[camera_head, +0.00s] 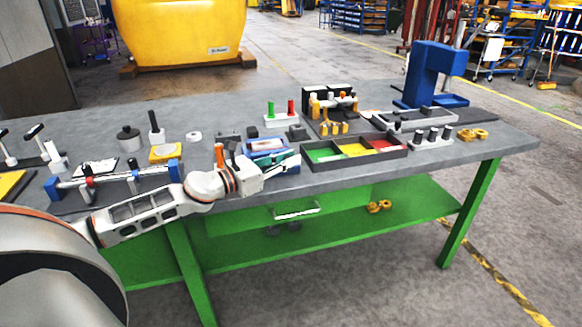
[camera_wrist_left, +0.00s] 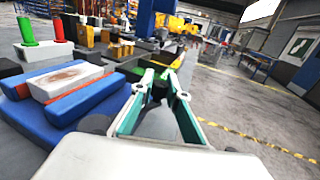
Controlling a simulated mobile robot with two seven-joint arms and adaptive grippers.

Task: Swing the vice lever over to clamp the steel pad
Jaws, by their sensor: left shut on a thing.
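The blue vice (camera_wrist_left: 62,118) shows at the left of the left wrist view, with a light pad (camera_wrist_left: 72,78) bearing a brown patch between its blue parts. A red strip lies along the pad's near side. In the head view the vice (camera_head: 268,145) is near the front edge of the bench, partly behind my arm. My left gripper (camera_head: 286,163) is just in front of it, to the right. In the wrist view its fingers (camera_wrist_left: 161,92) close around a grey bar-like part (camera_wrist_left: 158,120), which seems to be the lever. The fingers hide much of it. My right gripper is not in view.
A divided tray (camera_head: 353,150) with green, yellow and red compartments stands close right of my gripper. A blue press (camera_head: 432,75) stands at the far right.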

